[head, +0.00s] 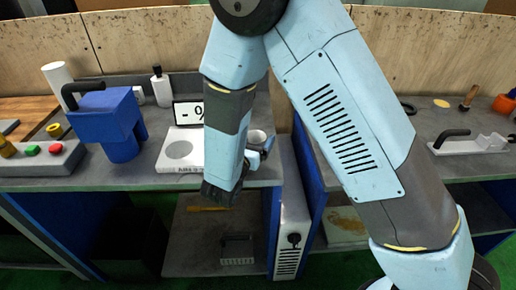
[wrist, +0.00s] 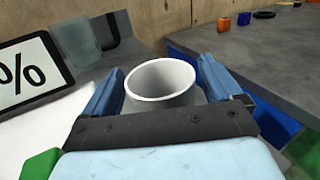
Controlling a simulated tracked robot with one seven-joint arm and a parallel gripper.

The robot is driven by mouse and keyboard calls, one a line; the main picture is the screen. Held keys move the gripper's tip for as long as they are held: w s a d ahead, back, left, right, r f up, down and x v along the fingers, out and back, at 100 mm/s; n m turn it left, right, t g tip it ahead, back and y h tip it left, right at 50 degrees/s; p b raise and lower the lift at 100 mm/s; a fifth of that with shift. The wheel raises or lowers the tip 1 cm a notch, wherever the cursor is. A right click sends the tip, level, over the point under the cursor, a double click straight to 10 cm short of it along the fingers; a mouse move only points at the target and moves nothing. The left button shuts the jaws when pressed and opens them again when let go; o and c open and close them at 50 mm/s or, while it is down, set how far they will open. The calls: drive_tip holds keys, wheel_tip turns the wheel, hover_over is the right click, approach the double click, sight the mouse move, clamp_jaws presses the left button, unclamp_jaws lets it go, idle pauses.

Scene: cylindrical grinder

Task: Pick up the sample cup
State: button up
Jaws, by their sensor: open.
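The sample cup (wrist: 162,82) is a white, round, open-topped cup in the wrist view. It stands upright between the two blue fingers of my open gripper (wrist: 158,85), with a gap visible at its right side. In the head view the cup (head: 256,138) shows partly behind my gripper (head: 254,158), on the grey bench near its right end. Its lower part is hidden by my gripper in the wrist view.
Left of the cup are a white scale (head: 181,150) and its display with a percent sign (wrist: 28,72). A blue machine (head: 108,122) stands farther left. A glass jar (wrist: 77,45) is behind the display. Another grey bench (head: 440,118) lies right, across a gap.

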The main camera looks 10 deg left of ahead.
drive_tip(key=c, duration=1)
drive_tip(key=shift+c, duration=0.2)
